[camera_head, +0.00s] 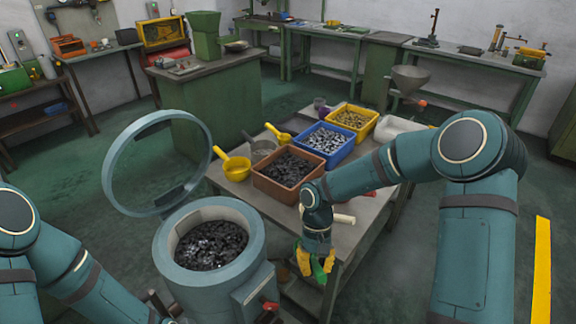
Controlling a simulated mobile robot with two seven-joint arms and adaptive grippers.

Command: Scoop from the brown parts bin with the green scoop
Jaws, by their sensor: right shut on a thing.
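The brown parts bin (277,191) stands on the grey worktable, filled with dark metal parts. My right gripper (316,263) hangs low past the table's front edge, in front of the brown bin and below its rim. It is shut on the green scoop (318,272), of which only a small green part shows among the yellow and green shapes at the fingers. The scoop's bowl cannot be made out clearly. My left arm comes in at the lower left; its gripper is not clearly seen at the bottom edge.
A blue bin (341,154) and a yellow bin (369,129) of parts stand behind the brown one.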

